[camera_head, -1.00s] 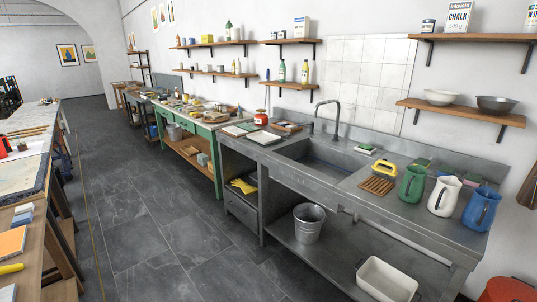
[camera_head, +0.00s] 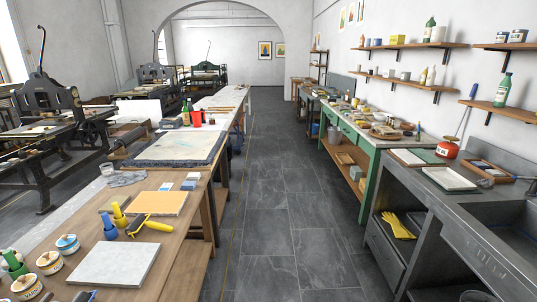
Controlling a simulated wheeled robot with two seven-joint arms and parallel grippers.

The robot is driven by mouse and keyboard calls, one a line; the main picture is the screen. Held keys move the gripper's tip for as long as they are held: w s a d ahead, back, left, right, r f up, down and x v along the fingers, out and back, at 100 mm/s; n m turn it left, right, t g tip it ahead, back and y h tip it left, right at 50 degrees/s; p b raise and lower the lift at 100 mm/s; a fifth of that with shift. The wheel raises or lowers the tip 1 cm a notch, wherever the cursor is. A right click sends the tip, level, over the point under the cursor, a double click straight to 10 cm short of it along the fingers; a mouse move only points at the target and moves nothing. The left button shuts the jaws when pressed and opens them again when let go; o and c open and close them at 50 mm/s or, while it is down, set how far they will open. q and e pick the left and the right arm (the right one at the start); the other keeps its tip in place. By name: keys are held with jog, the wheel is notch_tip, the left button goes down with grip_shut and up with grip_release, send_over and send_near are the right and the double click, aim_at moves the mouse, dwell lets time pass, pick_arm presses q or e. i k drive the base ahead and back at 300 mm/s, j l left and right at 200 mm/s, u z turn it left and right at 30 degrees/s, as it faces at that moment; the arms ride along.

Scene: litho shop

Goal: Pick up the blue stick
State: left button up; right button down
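I cannot tell for sure which thing is the blue stick. A tool with a blue handle (camera_head: 473,91) and a thin shaft stands at the red jar on the right counter. A dark blue piece (camera_head: 85,296) shows at the bottom edge, partly cut off. Neither of my grippers is in view.
The wooden table (camera_head: 185,238) stands at left with a pale slab (camera_head: 115,263), cans and a yellow-handled roller (camera_head: 148,226). The metal sink counter (camera_head: 400,185) is at right. Between them the grey floor (camera_head: 275,220) is clear up to the arch.

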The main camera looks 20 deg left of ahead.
aim_at(105, 217)
jog(key=i+u, duration=0.4)
jog(key=i, duration=0.25)
jog(key=i+u, duration=0.45)
jog(key=i, duration=0.2)
